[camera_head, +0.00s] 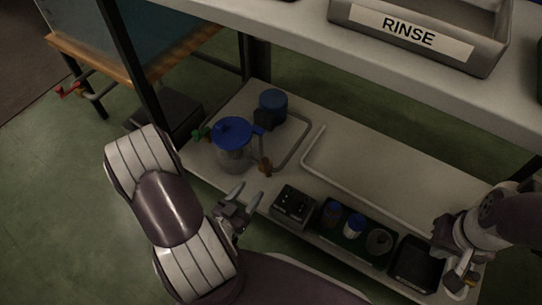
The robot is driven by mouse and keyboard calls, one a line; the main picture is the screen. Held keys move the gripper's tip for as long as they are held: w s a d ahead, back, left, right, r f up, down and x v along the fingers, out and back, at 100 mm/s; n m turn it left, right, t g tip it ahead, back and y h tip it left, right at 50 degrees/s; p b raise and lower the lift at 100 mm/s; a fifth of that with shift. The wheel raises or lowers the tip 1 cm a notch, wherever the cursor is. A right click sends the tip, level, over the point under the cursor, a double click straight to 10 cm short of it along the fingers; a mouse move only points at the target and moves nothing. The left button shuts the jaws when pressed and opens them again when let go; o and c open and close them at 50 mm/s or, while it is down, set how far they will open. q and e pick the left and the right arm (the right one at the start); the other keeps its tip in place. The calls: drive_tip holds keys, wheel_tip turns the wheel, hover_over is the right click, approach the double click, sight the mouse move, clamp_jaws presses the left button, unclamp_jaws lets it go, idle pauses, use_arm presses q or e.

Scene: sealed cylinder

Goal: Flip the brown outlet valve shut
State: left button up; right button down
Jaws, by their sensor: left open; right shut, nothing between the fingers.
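A clear cylinder (234,160) with a blue lid (232,132) stands on the lower shelf. The small brown outlet valve (265,166) sits low on its right side; its exact handle angle is too small to tell. A green valve (200,134) is on the cylinder's left side. My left gripper (248,193) is open and empty, just in front of and below the brown valve, apart from it. My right gripper (461,281) is shut and empty at the far right, near the shelf's right end.
A blue round device (272,105) stands behind the cylinder, with grey tubing nearby. A black box (293,205) and a tray of small jars (354,225) line the shelf's front. The upper shelf holds a bin labelled RINSE (408,32). The lower shelf's middle right is mostly clear.

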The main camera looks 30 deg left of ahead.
sight(266, 171)
use_arm(q)
drive_tip(key=w+b, duration=0.1)
drive_tip(key=w, duration=0.3)
drive_tip(key=w+b, duration=0.2)
drive_tip(key=w, duration=0.1)
drive_tip(key=w+d+b, duration=0.1)
drive_tip(key=w, duration=0.3)
drive_tip(key=shift+w+d+f+b, duration=0.1)
drive_tip(key=shift+w+f+b, duration=0.05)
drive_tip(key=shift+w+b, duration=0.25)
drive_tip(key=shift+w, duration=0.4)
drive_tip(key=c, duration=1)
